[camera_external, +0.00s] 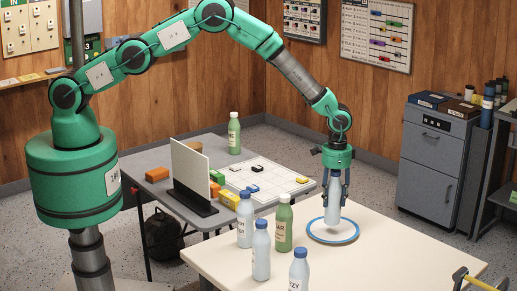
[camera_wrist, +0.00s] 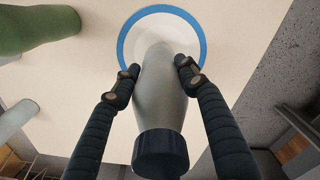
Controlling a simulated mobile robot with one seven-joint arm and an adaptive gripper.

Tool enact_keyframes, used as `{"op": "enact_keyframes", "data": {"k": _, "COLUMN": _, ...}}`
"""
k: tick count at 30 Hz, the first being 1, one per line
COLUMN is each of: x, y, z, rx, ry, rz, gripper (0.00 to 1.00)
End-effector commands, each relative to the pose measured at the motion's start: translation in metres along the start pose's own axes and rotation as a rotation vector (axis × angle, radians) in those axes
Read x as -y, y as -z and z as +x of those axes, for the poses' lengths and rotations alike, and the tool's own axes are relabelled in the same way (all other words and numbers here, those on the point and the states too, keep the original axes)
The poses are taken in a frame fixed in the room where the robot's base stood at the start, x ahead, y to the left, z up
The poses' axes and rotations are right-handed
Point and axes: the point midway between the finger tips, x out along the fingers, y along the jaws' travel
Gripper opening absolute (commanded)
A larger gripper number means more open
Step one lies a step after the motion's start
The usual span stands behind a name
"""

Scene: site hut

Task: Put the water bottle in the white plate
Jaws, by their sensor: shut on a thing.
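My gripper (camera_external: 333,196) is shut on a pale, clear water bottle (camera_external: 334,213), with one finger on each side of it. The bottle is upright, and its base shows within the plate's outline. I cannot tell whether it touches the plate. The white plate with a blue rim (camera_external: 314,234) lies flat on the cream table. In the wrist view the bottle (camera_wrist: 160,90) stands between my fingers (camera_wrist: 156,76), its dark cap toward the camera. The plate's blue rim (camera_wrist: 124,42) is behind it, partly hidden.
Three pale bottles with blue caps (camera_external: 245,222) (camera_external: 261,252) (camera_external: 299,272) and a green bottle (camera_external: 284,226) stand on the cream table (camera_external: 385,255), left of the plate. A grey table (camera_external: 150,160) behind holds blocks, a panel and another green bottle (camera_external: 234,135). The table right of the plate is clear.

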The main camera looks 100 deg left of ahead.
Motion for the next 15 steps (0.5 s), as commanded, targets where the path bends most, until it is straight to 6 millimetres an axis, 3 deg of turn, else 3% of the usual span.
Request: {"op": "enact_keyframes", "data": {"k": 15, "x": -0.0004, "y": 0.0074, "z": -0.0001, "rx": -0.002, "ry": 0.000, "rz": 0.000, "gripper": 0.00}}
